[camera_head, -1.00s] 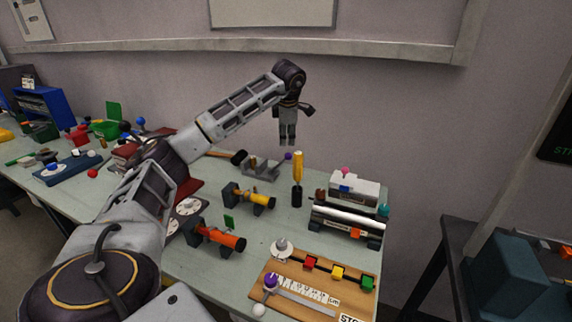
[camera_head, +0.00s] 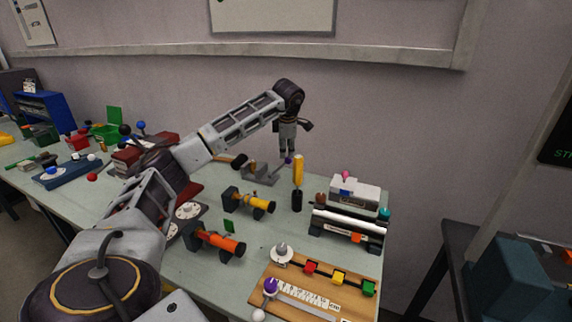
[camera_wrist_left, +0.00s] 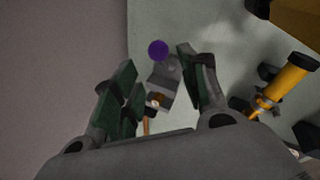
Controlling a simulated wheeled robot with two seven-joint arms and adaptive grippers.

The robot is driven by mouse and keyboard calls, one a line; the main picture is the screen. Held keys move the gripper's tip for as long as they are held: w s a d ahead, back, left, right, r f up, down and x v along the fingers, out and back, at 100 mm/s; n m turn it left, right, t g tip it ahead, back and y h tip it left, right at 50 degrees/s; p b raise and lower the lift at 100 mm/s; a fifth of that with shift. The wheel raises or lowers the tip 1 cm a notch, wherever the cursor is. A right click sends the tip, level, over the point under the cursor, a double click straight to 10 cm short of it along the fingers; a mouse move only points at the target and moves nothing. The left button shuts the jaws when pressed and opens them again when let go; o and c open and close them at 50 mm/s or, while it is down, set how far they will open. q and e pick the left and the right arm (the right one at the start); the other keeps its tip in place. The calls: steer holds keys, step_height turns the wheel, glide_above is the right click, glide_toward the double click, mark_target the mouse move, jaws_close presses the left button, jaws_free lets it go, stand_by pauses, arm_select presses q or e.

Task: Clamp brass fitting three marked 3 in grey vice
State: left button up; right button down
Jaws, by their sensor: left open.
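The grey vice (camera_head: 260,174) stands at the back of the green bench, with a purple ball on its handle. My left gripper (camera_head: 288,153) points down close beside the vice's handle end, open. In the left wrist view the vice (camera_wrist_left: 164,78) shows between the two spread fingers (camera_wrist_left: 157,62), with the purple ball (camera_wrist_left: 158,50) near the tips. A small brown piece with a pale spot (camera_wrist_left: 155,101) shows at the vice's near end; I cannot read a mark or tell whether it is the brass fitting. My right gripper is out of view.
A yellow-handled tool (camera_head: 298,171) stands upright just right of the gripper. A yellow tube (camera_head: 250,201) and an orange tube (camera_head: 217,240) lie on stands in front. A grey-white device (camera_head: 354,192) and a wooden board (camera_head: 335,300) are at the right.

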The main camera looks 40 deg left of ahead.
mark_target(286, 162)
arm_select(q)
steer(key=x, duration=0.9)
steer(key=shift+f, duration=0.15)
jaws_close()
